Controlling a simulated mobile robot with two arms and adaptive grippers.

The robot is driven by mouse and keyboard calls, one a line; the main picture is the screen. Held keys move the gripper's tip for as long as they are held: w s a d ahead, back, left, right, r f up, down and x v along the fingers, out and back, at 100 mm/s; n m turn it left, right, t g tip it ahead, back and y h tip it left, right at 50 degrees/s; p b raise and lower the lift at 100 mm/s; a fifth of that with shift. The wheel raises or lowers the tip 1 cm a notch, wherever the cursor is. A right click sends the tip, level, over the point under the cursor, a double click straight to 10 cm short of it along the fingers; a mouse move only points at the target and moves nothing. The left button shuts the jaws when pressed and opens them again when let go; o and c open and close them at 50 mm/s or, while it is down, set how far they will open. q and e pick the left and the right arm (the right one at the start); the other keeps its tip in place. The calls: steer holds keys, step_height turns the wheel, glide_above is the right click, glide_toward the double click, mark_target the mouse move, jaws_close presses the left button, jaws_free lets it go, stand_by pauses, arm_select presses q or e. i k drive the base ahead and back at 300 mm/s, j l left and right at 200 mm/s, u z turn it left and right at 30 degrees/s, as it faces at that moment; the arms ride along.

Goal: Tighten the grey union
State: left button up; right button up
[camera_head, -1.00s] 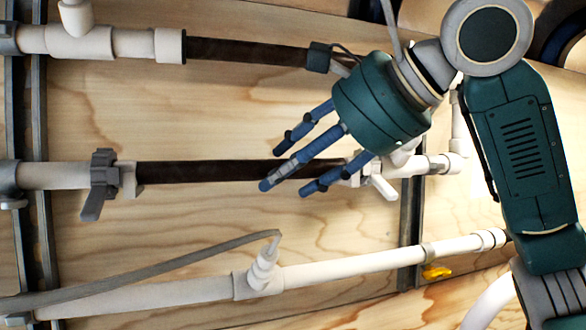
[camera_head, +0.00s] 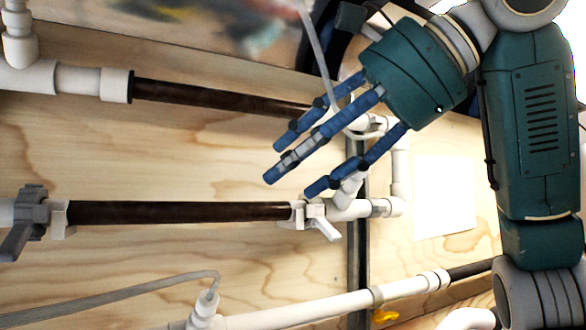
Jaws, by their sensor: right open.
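A grey fitting with a handle (camera_head: 32,213), which looks like the grey union, sits at the left end of the dark middle filter tube (camera_head: 180,212). Its handle slants down to the left. A white fitting with a light lever (camera_head: 318,216) sits at the tube's right end. My right gripper (camera_head: 292,168) is open and empty, its blue fingers spread down and left. In the picture it is above the middle tube's right part and far right of the grey fitting. Its hand hides part of the upper pipe's right end. My left gripper is not in view.
An upper dark tube (camera_head: 215,97) runs between white fittings. A lower white pipe (camera_head: 320,306) carries a grey hose (camera_head: 110,290) and a yellow handle (camera_head: 384,317). A metal upright (camera_head: 357,250) stands behind. Bare wood shows between the pipes.

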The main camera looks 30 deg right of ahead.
mark_target(24, 232)
steer(key=k, duration=2)
